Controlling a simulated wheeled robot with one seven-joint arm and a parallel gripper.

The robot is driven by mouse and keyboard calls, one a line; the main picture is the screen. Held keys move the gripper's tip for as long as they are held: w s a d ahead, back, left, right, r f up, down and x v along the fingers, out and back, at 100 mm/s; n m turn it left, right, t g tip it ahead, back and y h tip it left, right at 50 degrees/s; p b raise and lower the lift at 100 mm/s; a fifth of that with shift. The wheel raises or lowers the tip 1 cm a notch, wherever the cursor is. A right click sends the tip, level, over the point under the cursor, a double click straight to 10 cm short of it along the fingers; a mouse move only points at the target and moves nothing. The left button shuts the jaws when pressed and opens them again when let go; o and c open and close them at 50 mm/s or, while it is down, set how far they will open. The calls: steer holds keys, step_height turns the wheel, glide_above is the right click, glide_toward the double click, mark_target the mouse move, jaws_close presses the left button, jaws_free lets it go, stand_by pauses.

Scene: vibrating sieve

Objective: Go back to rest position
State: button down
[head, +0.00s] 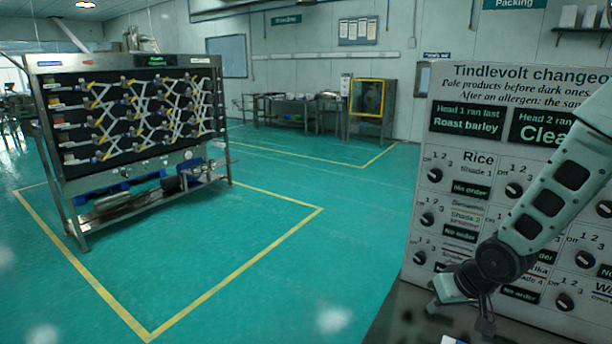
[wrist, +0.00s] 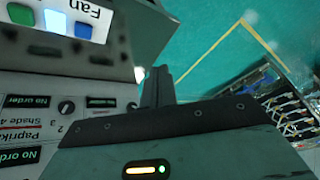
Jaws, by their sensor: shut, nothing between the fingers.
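My arm reaches in from the right edge of the head view and bends down in front of the changeover panel (head: 470,110). My gripper (head: 485,322) hangs low by the panel's lower part, near the bottom edge of that view. In the wrist view the gripper fingers (wrist: 158,84) are together, with nothing between them. The panel has several black knobs and "No order" displays; my arm hides part of its right side. Its knobs and labels also show at the left of the wrist view (wrist: 75,140).
A steel rack machine (head: 140,120) with crossed linkages stands at left inside yellow floor lines. Green floor (head: 290,270) is open between it and the panel. Steel tables (head: 285,105) and a yellow-framed cabinet (head: 367,97) stand at the back wall.

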steer(key=s+a+r+n+g+h, duration=0.1)
steer(key=s+a+r+n+g, duration=0.15)
steer(key=s+a+r, duration=0.7)
steer(key=s+a+r+n+g, duration=0.1)
steer(key=s+a+n, duration=0.1)
steer(key=s, duration=0.7)
steer(key=s+a+r+n+g+h, duration=0.1)
steer(key=s+a+r+n, duration=0.1)
steer(key=s, duration=0.6)
steer(key=shift+s+a+r+b, duration=0.2)
steer(key=shift+s+a+b, duration=0.15)
steer(key=shift+a+b, duration=0.05)
steer(key=shift+d, duration=0.1)
